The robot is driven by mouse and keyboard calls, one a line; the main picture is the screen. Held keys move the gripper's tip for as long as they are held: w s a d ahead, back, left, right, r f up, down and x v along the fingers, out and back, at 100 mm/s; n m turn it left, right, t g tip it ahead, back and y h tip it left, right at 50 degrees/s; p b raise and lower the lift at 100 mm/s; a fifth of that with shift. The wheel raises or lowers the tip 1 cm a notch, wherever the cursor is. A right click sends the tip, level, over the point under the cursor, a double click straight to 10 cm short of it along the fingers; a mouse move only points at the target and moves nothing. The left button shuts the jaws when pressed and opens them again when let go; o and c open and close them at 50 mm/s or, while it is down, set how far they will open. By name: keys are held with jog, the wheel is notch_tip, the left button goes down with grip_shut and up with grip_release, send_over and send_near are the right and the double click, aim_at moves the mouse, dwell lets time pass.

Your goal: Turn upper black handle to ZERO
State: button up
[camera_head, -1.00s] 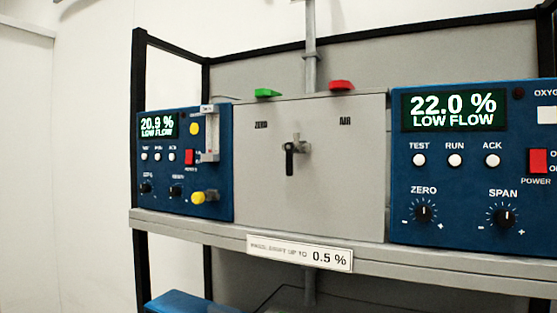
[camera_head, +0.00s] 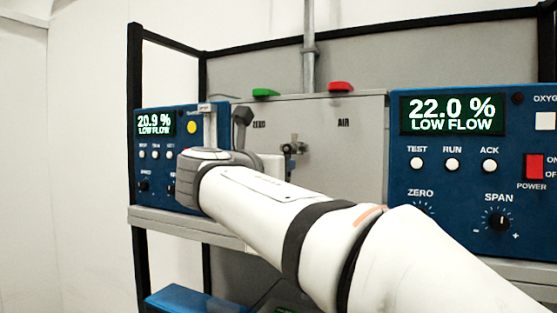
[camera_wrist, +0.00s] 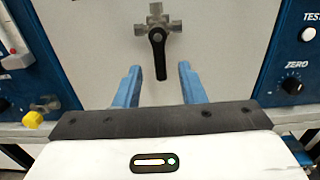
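The upper black handle (camera_wrist: 159,52) sits on a metal valve on the grey panel (camera_head: 360,130), between the ZERO and AIR labels. In the wrist view it points straight down from the valve body (camera_wrist: 157,22). In the head view the valve (camera_head: 292,147) shows only in part, and my arm hides its lower area. The handle's lower end appears between and just beyond the fingertips; I cannot tell the remaining depth.
The left blue analyser (camera_head: 160,190) and the right blue analyser (camera_head: 450,170) flank the panel, with protruding knobs and buttons. A yellow knob (camera_wrist: 33,120) sticks out at left. The shelf edge (camera_head: 165,221) runs below. Green (camera_head: 265,93) and red (camera_head: 340,87) pieces sit on top.

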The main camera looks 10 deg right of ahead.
jog(key=p+x, duration=0.1)
jog(key=x, duration=0.3)
jog(key=shift+w, duration=0.1)
jog(key=shift+c, duration=0.5)
grip_shut()
